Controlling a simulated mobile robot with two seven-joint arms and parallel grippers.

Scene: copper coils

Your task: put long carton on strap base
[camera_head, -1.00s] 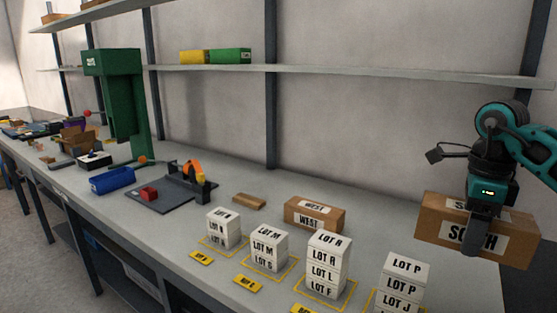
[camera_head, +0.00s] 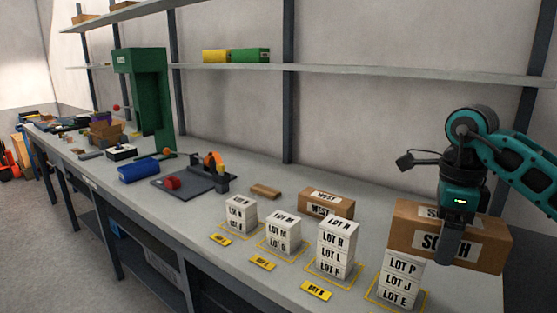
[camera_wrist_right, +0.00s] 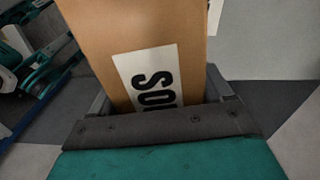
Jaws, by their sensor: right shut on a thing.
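My right gripper (camera_head: 452,238) is shut on a long brown carton (camera_head: 485,242) with a white "SOUTH" label. It holds the carton level, at the right of the head view, in front of the wall and overlapping the top of a box stack. The carton also fills the upper middle of the right wrist view (camera_wrist_right: 120,50), between the fingers. The strap base looks to be the flat dark grey plate (camera_head: 185,189) on the bench, left of centre. A red block and an orange and black device are on the plate. My left gripper is not in view.
Stacks of white lot boxes (camera_head: 283,232) stand in yellow outlines along the front of the bench (camera_head: 222,179). A "WEST" carton (camera_head: 326,205) and a small brown block (camera_head: 265,191) lie behind them. A blue bin (camera_head: 139,171) and a tall green machine (camera_head: 150,100) stand left of the plate.

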